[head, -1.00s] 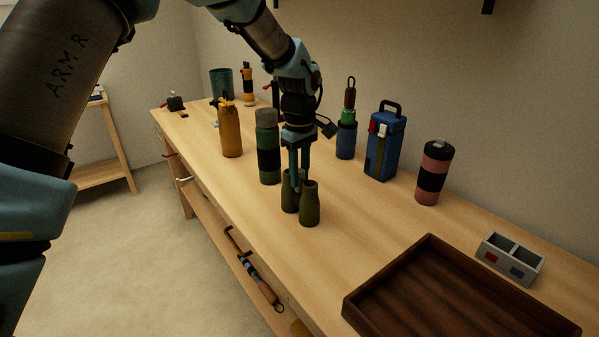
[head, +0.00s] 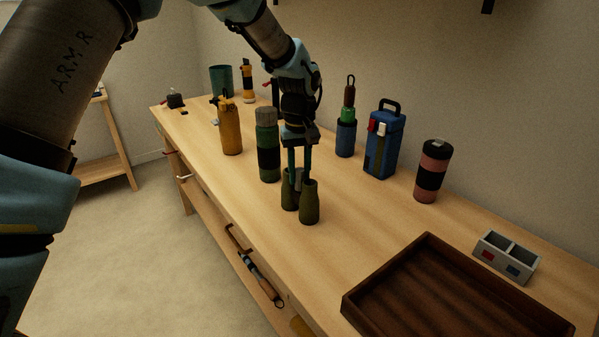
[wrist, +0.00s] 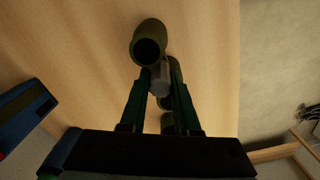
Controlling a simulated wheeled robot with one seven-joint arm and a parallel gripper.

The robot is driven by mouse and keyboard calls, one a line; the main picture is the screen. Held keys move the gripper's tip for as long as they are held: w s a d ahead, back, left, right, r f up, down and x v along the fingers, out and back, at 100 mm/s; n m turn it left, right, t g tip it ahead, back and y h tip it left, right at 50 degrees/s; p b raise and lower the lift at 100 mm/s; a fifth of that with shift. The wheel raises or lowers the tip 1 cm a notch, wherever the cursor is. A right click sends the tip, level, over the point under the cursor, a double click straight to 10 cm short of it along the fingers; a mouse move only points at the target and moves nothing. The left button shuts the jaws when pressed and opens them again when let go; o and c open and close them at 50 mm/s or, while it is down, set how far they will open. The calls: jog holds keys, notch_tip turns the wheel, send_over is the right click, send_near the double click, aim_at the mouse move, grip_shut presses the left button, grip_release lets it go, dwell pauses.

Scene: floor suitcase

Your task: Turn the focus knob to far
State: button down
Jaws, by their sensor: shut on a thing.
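Dark green binoculars (head: 309,204) stand upright on the wooden bench in the head view. One barrel (wrist: 149,45) shows at the top of the wrist view, and the other is partly hidden behind my gripper. My gripper (head: 299,172) points down over the binoculars from above. Its two green fingers (wrist: 159,85) are shut on the grey focus knob (wrist: 160,80) between the barrels. I cannot make out any marking on the knob.
A green bottle (head: 267,145) stands close to the left of the binoculars. A blue lunch box (head: 383,145) and a pink bottle (head: 432,172) stand at right. A dark wooden tray (head: 392,257) and a grey two-part box (head: 507,258) lie at the near right. Bare bench lies between binoculars and tray.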

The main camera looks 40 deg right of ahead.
aim_at(300, 169)
dwell(0.3)
jog(key=c, duration=0.6)
grip_release()
notch_tip(300, 169, up, 11)
jog(key=shift+f+b, duration=0.1)
jog(key=shift+b, duration=0.7)
